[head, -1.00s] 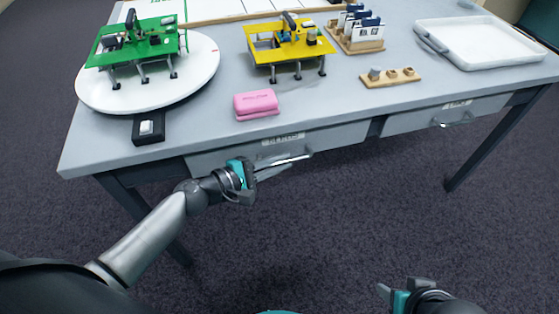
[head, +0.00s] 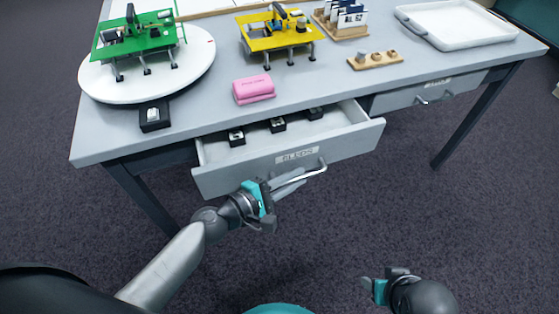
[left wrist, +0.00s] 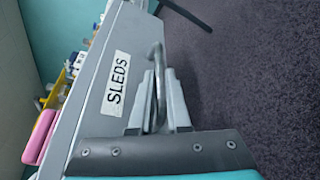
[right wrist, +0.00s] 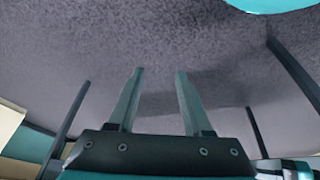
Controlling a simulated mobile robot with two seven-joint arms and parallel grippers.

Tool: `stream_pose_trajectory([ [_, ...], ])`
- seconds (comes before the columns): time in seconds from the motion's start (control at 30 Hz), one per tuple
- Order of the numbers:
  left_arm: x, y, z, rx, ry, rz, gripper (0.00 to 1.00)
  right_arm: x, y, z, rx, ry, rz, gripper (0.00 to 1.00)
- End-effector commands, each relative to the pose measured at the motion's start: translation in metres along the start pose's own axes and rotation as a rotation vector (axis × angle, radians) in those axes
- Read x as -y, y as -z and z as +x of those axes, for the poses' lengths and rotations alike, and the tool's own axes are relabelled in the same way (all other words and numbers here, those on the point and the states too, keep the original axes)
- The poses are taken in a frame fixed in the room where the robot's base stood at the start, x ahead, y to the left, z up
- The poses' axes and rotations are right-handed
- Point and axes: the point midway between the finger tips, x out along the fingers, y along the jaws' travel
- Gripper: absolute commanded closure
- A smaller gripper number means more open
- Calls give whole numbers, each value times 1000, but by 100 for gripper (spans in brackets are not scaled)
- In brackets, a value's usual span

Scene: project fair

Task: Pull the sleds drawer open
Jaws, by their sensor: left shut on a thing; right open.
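The sleds drawer (head: 355,139) is partly open, pulled out from the table front. Its SLEDS label also shows in the left wrist view (left wrist: 117,84). Several small black blocks with pale tops, such as one at the middle (head: 277,125), lie inside along the back. My left gripper (head: 300,180) is shut on the drawer's metal handle (head: 316,172); in the left wrist view the handle (left wrist: 158,75) passes between the fingers. My right gripper (head: 372,283) is open and empty, low over the carpet and away from the table.
A second drawer (head: 400,98) at the right is closed. On the table are a white turntable (head: 95,84) with a green model, a yellow model (head: 275,40), a pink block (head: 254,89), a black block (head: 154,116) and a white tray (head: 465,22). Floor before the drawer is clear.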

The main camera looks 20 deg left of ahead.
Motion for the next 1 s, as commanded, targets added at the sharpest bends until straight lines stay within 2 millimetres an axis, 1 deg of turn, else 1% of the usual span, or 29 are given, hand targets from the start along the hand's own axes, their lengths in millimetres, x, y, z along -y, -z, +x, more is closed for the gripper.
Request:
stream_pose_trajectory([
  [0.03,7,-9,-5,-3,-1,-2,100,0,0,0,0,0,0,50],
  [0.2,30,-39,-18,-4,-2,0,100,0,1,0,-4,0,0,50],
  [0.4,52,-68,-31,-5,-3,1,100,0,6,-8,-20,-1,2,50],
  [0.5,60,-77,-35,-5,-2,2,100,0,7,-12,-24,-1,2,50],
  [0.7,68,-90,-40,-5,-4,2,100,-1,10,-19,-34,-2,3,50],
  [1.0,70,-93,-41,-4,-4,4,100,0,7,-22,-29,-1,4,50],
])
